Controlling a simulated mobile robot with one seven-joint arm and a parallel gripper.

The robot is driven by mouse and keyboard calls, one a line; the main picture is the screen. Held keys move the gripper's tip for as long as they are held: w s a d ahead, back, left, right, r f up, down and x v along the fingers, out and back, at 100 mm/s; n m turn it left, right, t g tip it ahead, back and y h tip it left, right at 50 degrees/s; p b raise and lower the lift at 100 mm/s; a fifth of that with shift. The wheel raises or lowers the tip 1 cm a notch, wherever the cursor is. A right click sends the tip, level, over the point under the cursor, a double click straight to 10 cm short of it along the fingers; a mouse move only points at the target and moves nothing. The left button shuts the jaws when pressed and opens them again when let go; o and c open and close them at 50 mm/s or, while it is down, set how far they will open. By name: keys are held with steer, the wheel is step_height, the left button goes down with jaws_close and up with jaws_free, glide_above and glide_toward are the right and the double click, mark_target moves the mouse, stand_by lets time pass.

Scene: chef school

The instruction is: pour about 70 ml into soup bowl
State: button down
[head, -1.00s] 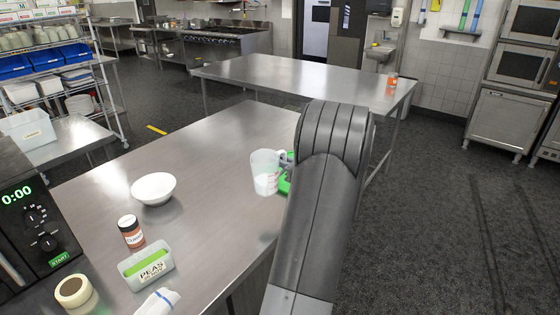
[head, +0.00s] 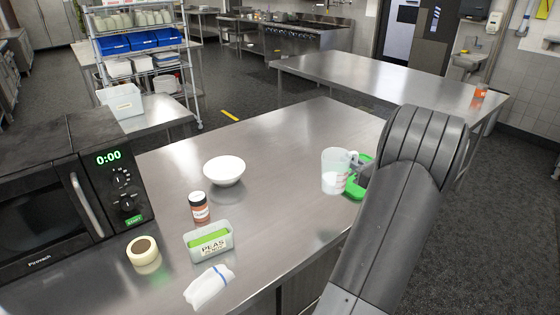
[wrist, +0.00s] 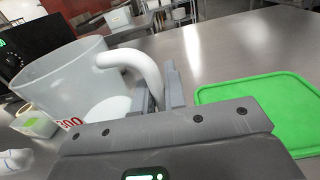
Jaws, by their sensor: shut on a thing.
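A white soup bowl (head: 224,171) stands on the steel table, left of my gripper. A clear measuring jug (head: 335,172) with red markings and white contents is upright at my gripper (head: 358,170), over the right part of the table. In the wrist view the jug (wrist: 62,80) is large at the left, and my gripper (wrist: 158,98) is shut on its white handle. The bowl is apart from the jug. I cannot tell whether the jug touches the table.
A green board (head: 358,188) lies by my gripper. A spice jar (head: 199,207), a peas tub (head: 208,241), a tape roll (head: 143,251) and a cloth (head: 208,287) sit at the front. A microwave (head: 60,195) stands left. The table between bowl and jug is clear.

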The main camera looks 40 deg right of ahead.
steer(key=w+a+f, duration=0.1)
steer(key=w+f, duration=0.2)
steer(key=w, duration=0.8)
steer(key=w+a+f, duration=0.1)
steer(key=w+f, duration=0.2)
steer(key=w, duration=0.8)
steer(key=w+a+f, duration=0.1)
steer(key=w+f, duration=0.2)
steer(key=w, duration=0.9)
steer(key=shift+w+a+f, duration=0.1)
steer(key=shift+a+f, duration=0.05)
steer(key=shift+f, duration=0.05)
steer(key=shift+r, duration=0.15)
steer(key=shift+w+a+r+n, duration=0.1)
steer(key=shift+a+r+n, duration=0.4)
steer(key=shift+r+n, duration=0.35)
steer(key=w+a+r+n+g+h, duration=0.1)
steer(key=a+r+n, duration=0.5)
steer(key=r+n, duration=0.2)
steer(key=shift+a+n+g+h+p, duration=0.3)
steer(key=shift+a+n+g+h, duration=0.05)
steer(key=shift+a+g+h, duration=0.05)
steer(key=shift+w+a+r+n, duration=0.15)
steer(key=shift+a+r+n, duration=0.15)
steer(key=shift+n, duration=0.1)
